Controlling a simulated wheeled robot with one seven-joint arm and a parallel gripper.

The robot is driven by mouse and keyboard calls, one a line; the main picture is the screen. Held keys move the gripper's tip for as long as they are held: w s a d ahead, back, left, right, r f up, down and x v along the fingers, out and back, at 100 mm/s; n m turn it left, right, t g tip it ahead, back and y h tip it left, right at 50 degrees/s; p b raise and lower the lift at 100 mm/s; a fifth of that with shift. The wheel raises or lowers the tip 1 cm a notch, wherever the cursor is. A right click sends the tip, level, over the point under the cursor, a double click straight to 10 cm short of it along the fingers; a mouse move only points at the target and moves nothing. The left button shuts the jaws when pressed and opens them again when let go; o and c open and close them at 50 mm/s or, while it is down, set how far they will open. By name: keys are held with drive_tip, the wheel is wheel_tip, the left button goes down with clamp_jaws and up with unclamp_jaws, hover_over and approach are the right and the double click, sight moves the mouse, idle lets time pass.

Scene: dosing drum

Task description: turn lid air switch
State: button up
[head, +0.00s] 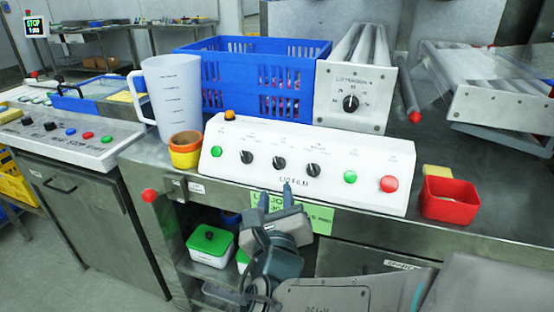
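A white control panel (320,172) stands on the steel counter and carries three black rotary knobs: a left knob (246,157), a middle knob (279,163) and a right knob (313,170). The small labels above them are too blurred to read, so I cannot tell which is the lid air switch. My gripper (276,194) is in front of the panel's lower edge, below the middle and right knobs. Its two fingers point up and stand apart with nothing between them. It appears clear of all the knobs.
The panel also has green buttons (350,176) and a red button (389,184). A red bin (449,200) stands to its right, stacked cups (185,149) and a white jug (172,95) to its left. A blue crate (215,85) and another knob box (352,100) stand behind.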

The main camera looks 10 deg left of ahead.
sight(277, 165)
drive_tip(key=x, duration=1)
drive_tip(key=shift+p, duration=0.4)
clamp_jaws()
